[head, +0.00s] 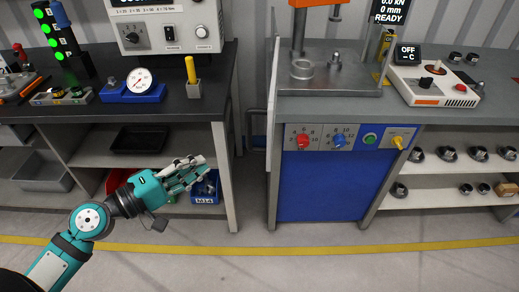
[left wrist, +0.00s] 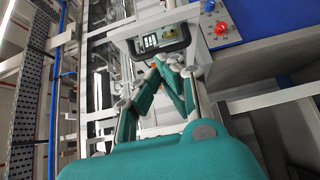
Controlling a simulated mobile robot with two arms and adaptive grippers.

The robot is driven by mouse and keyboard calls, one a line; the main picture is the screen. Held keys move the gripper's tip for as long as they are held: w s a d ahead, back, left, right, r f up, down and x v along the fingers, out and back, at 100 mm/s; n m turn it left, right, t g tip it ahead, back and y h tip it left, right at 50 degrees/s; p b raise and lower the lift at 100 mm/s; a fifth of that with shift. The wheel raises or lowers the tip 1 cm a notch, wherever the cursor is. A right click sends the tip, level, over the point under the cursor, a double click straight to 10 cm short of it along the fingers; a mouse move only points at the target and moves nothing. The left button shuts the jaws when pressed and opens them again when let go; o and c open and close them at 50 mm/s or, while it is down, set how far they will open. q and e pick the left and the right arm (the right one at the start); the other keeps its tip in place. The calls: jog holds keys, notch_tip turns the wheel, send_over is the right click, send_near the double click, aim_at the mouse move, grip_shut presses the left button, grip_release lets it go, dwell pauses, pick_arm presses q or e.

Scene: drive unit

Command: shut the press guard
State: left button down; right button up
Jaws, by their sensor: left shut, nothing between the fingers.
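The press (head: 330,75) stands on the bench right of centre, with an orange head and a round steel seat on its base plate. A narrow light-grey upright panel (head: 272,90), seen nearly edge-on, stands at the press's left side and juts toward me; it looks like the guard, swung open. My left gripper (head: 203,172) is low in front of the left bench, left of the panel and apart from it. Its fingers are shut and empty; they also show in the left wrist view (left wrist: 165,85). My right gripper is out of view.
Below the press are a red knob (head: 303,142), a blue knob (head: 338,141) and a green button (head: 370,138). A blue bin (head: 205,188) sits on the shelf behind my left gripper. The floor in front is clear.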

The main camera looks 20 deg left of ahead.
pick_arm(q)
jog(key=p, duration=0.6)
send_near(251, 146)
jog(key=w+d+r, duration=0.3)
jog(key=w+r, duration=0.1)
jog(key=r, duration=0.1)
jog(key=d, duration=0.1)
jog(key=d+p, duration=0.1)
jog(key=d+f+p, duration=0.1)
jog(key=shift+w+d, duration=0.2)
jog(key=shift+w, duration=0.05)
jog(key=shift+d+f, duration=0.1)
jog(key=shift+d, duration=0.1)
